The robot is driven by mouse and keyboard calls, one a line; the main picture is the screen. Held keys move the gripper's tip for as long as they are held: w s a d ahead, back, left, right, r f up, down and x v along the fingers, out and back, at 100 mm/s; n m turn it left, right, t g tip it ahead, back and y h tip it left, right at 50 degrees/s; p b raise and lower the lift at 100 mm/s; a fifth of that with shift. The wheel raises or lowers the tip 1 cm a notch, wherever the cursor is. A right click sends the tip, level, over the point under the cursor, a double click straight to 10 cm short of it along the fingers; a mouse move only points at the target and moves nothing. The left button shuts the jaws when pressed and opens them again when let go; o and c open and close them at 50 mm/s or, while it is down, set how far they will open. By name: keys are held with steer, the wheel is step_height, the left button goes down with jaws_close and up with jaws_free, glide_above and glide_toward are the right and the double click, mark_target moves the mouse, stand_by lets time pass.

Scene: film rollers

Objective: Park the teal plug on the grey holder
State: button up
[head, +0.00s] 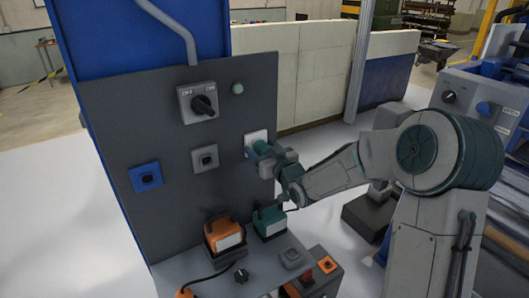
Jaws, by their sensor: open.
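The teal plug (261,147) sits at a pale square plate (249,139) near the right edge of the dark upright panel. My gripper (268,158) is at the plug, with its jaws open close around or beside it; contact cannot be made out. A grey square fitting with a dark centre (205,158), which looks like the grey holder, is on the panel to the left of the plug and appears empty. My gripper partly hides the plug.
A blue square socket (146,177), a rotary switch (203,103) and a green button (237,88) are on the panel (120,115). Below, an orange box (224,236), a teal box (269,223), a black knob (241,276) and a grey fitting (291,258) crowd the shelf.

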steer(key=shift+c, duration=0.3)
steer(key=c, duration=1.2)
steer(key=shift+c, duration=0.2)
steer(key=shift+s+d+f, duration=0.1)
steer(key=shift+s+f, duration=0.05)
steer(key=shift+s+d, duration=0.35)
steer(key=shift+s, duration=0.15)
steer(key=shift+b+v, duration=0.45)
steer(key=shift+v, duration=1.8)
